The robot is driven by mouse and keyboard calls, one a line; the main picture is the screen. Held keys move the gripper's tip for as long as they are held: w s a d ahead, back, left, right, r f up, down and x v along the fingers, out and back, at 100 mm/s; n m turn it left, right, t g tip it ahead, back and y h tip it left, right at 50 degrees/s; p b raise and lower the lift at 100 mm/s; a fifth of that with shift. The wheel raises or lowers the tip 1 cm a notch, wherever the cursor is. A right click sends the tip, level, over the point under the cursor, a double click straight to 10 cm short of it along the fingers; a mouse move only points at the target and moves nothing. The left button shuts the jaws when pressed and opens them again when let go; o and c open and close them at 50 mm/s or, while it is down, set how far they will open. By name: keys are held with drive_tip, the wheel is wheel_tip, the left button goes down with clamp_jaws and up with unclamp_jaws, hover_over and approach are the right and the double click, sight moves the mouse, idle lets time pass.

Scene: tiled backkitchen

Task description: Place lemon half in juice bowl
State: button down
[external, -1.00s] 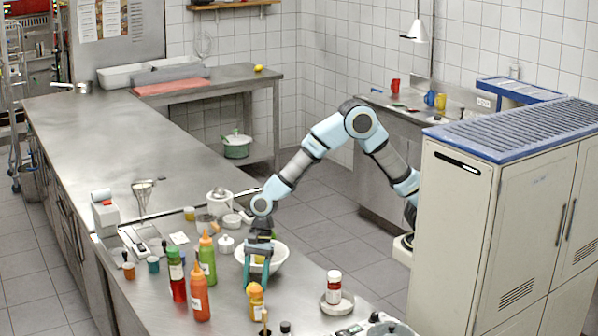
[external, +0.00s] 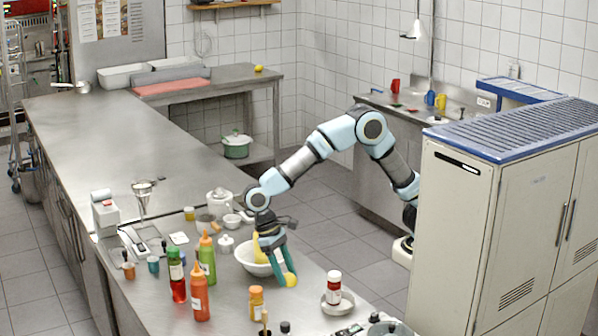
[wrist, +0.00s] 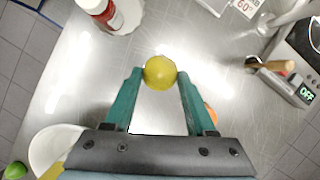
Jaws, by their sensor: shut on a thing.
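My gripper (external: 283,272) is shut on the lemon half (wrist: 160,73), a round yellow piece held between the green fingertips in the wrist view. In the external view the lemon half (external: 290,280) is at the fingertips, just right of and in front of a white bowl (external: 243,262). The bowl (wrist: 42,148) also shows at the lower left of the wrist view, partly cut off. My gripper partly covers the bowl in the external view. A yellow thing (external: 258,248) shows at the bowl; I cannot tell whether it is inside or behind it.
Several sauce bottles stand left of my gripper, including a red one (external: 177,277) and an orange one (external: 199,292). A red-and-white jar (external: 333,287) stands on a dish to the right. The counter's long left part is mostly clear.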

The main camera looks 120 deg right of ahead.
drive_tip(key=s+a+r+n+g+h, duration=0.2)
drive_tip(key=s+a+n+h, duration=0.1)
drive_tip(key=n, duration=0.9)
drive_tip(key=shift+s+a+h, duration=0.35)
drive_tip(key=shift+s+h, duration=0.15)
drive_tip(key=shift+s, duration=0.2)
drive_tip(key=shift+r, duration=0.1)
